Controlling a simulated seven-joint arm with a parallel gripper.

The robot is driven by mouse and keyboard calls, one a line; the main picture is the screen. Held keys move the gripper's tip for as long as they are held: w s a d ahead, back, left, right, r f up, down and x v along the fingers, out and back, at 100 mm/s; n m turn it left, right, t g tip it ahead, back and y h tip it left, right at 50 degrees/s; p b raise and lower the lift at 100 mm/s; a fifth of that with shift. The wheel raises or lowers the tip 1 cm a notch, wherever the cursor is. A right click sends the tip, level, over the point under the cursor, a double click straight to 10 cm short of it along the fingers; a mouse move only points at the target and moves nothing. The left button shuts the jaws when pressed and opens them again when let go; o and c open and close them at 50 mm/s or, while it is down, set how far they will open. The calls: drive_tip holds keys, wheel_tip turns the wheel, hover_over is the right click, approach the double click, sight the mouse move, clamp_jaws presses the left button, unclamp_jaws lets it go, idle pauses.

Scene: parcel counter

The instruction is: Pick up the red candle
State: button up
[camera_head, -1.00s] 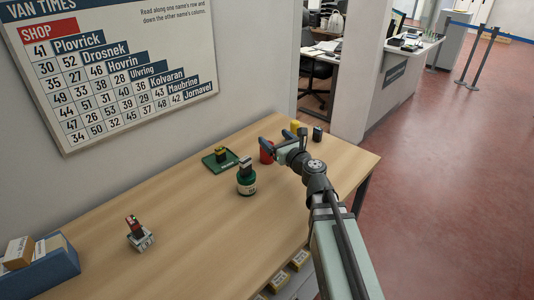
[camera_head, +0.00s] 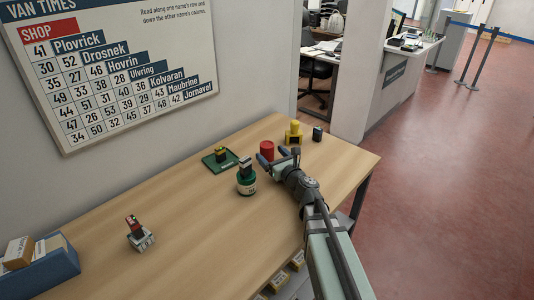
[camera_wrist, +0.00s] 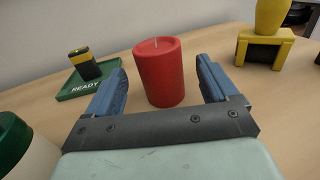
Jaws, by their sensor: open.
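The red candle (camera_head: 267,149) stands upright on the wooden table, toward its far right part in the head view. In the wrist view the candle (camera_wrist: 159,73) is a red cylinder with a pale wick, seen between and beyond the two blue fingers. My gripper (camera_head: 277,157) is open and empty, close in front of the candle. In the wrist view a finger of my gripper (camera_wrist: 160,88) shows on each side of the candle, with a gap on both sides. I cannot tell how far the fingertips reach along it.
A green tray (camera_head: 208,166) with a black-and-yellow item lies left of the candle. A green-and-white jar (camera_head: 246,184) stands near it, to the front left. A yellow object (camera_head: 293,132) and a dark block (camera_head: 317,134) stand behind and right. The table (camera_head: 190,220) has free room in front.

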drive_tip(key=shift+x, duration=2.7)
drive_tip(key=c, duration=1.1)
drive_tip(key=shift+r, duration=0.1)
drive_tip(key=shift+c, duration=0.2)
